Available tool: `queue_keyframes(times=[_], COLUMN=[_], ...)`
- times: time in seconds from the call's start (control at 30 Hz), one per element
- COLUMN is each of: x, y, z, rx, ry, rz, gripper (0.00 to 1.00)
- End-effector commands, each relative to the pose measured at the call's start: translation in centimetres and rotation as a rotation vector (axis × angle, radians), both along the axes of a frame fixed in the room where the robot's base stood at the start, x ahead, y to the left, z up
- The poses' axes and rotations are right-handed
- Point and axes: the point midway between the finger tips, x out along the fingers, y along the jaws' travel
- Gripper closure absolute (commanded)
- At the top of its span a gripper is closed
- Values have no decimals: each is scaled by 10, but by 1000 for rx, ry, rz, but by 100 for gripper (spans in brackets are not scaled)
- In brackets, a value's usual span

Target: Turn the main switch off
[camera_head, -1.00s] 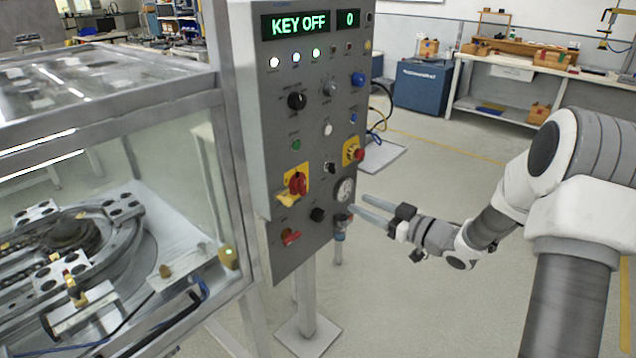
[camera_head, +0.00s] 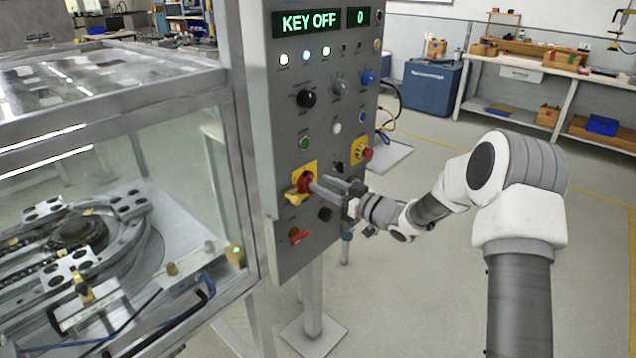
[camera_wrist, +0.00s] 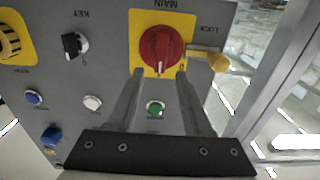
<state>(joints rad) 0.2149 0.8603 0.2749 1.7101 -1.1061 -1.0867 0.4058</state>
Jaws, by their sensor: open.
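The main switch (camera_head: 305,183) is a red rotary knob on a yellow plate, low on the grey control panel (camera_head: 285,130). In the wrist view the knob (camera_wrist: 161,48) sits under upside-down "MAIN" lettering, with its grip bar roughly upright in the picture. My gripper (camera_head: 319,183) is open and empty, its fingers pointing at the knob. In the wrist view the gripper (camera_wrist: 160,74) has its fingertips at the near edge of the plate, one to each side of the bar's end. I cannot tell whether they touch. A yellow padlock (camera_wrist: 218,62) is beside the knob at "LOCK".
The display (camera_head: 309,21) reads "KEY OFF" and "0". A black key switch (camera_wrist: 75,45), a green button (camera_wrist: 155,108) and a red emergency stop (camera_head: 366,153) are close by. A glass-walled enclosure (camera_head: 215,180) stands left of the panel. Floor to the right is open.

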Motion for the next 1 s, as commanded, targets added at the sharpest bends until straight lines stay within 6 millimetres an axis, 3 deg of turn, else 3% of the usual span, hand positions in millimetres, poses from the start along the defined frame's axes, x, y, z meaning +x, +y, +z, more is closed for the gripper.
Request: queue_keyframes(times=[0.2,0.53,0.8,1.0], x=[14,16,16,16], y=[18,21,20,20], z=[0,0,0,0], rx=[0,0,0,0], ry=[0,0,0,0], rz=[1,0,0,0], gripper=[50,50,97,100])
